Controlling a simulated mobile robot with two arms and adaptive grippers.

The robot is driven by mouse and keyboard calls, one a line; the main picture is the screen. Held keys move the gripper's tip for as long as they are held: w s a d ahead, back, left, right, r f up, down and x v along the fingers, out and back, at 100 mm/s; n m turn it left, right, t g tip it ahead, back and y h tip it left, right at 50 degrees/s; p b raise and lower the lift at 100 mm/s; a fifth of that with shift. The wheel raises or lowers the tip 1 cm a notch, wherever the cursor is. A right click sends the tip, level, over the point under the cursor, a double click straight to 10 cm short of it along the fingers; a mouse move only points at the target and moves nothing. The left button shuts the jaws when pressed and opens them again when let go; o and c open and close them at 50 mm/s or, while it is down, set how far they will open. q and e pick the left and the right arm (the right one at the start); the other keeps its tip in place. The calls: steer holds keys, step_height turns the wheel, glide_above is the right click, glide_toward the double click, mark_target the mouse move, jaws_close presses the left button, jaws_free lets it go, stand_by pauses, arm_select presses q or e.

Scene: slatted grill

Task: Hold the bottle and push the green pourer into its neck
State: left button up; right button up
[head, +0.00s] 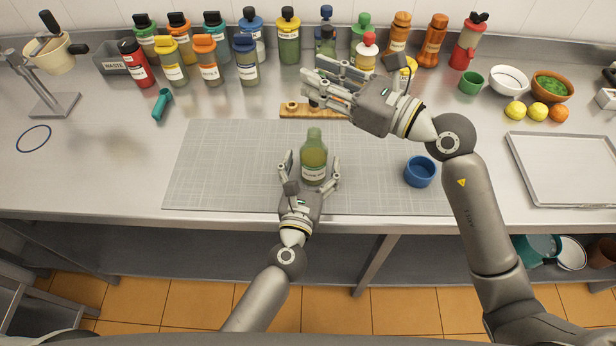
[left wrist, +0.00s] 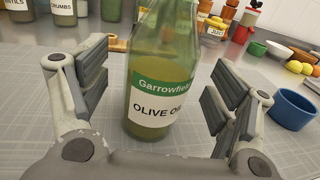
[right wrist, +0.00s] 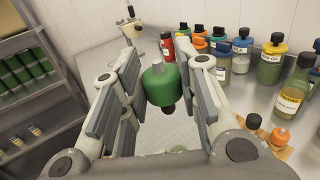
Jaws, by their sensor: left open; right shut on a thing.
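The olive oil bottle (head: 314,158) is clear, green-tinted glass with a white and green label. It stands upright on the grey cutting mat (head: 215,165). My left gripper (head: 310,166) is open, with a finger on each side of the bottle. In the left wrist view the bottle (left wrist: 160,85) shows gaps to both fingers. My right gripper (head: 334,80) is above and behind the bottle, shut on the green pourer (right wrist: 161,84). The pourer has a dark lower end and is hidden by the fingers in the head view.
A wooden block (head: 292,111) lies behind the mat. A blue cup (head: 419,172) stands at the mat's right side. Several capped bottles line the back wall. A teal tool (head: 161,104) lies left. An empty metal tray (head: 565,165) is at the right.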

arm_select(q)
steer(key=shift+w+d, duration=0.2)
steer(key=shift+w, duration=0.95)
steer(key=c, duration=1.4)
steer(key=o, duration=0.6)
steer(key=c, duration=0.4)
steer(key=shift+c, duration=0.2)
